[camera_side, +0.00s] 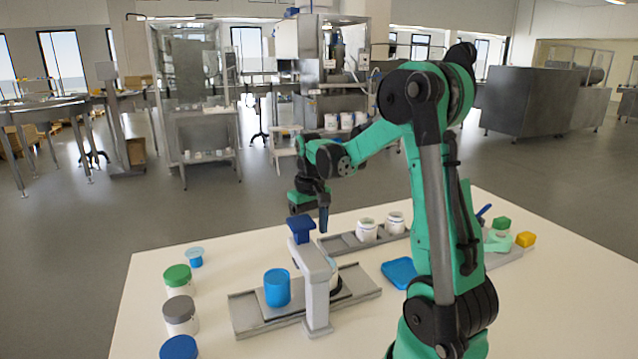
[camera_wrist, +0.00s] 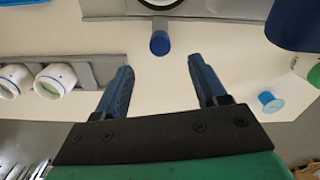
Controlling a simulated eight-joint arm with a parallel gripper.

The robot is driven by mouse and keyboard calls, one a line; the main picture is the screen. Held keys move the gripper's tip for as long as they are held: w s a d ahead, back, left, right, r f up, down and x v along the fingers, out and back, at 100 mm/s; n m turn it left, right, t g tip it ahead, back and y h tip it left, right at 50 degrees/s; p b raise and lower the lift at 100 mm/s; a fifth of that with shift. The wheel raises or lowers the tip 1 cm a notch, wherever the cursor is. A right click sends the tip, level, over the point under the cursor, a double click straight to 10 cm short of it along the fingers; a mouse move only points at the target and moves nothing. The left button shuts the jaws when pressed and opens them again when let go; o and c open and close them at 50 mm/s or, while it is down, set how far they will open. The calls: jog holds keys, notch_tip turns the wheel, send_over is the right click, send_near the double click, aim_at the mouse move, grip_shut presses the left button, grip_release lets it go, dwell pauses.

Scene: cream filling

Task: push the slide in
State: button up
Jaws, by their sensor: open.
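The slide is a dark plate (camera_side: 345,288) on a grey rail (camera_side: 248,322). A blue cup (camera_side: 277,288) stands on its left part. A white dispenser post (camera_side: 316,295) with a blue top (camera_side: 301,228) rises in front of the rail and partly hides a pale jar (camera_side: 334,275). My gripper (camera_side: 323,220) is open and empty, above the table behind the dispenser. In the wrist view, a blue round knob (camera_wrist: 160,43) on a grey mount lies ahead of my gripper (camera_wrist: 163,75), between the finger lines but beyond the tips. The side view hides this knob.
White jars (camera_side: 367,230) stand on a rear rail. A blue tray (camera_side: 400,272) lies right of the dispenser. Lidded jars (camera_side: 180,315) and a small light-blue piece (camera_side: 195,257) stand at left. Green (camera_side: 501,227) and yellow (camera_side: 526,240) blocks are at right.

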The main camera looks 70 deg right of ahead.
jog(key=n, duration=0.8)
jog(key=shift+f+n, duration=0.15)
jog(key=shift+n, duration=0.15)
jog(key=shift+f, duration=2.8)
jog(key=shift+c, duration=0.2)
grip_shut()
jog(key=shift+a, duration=0.1)
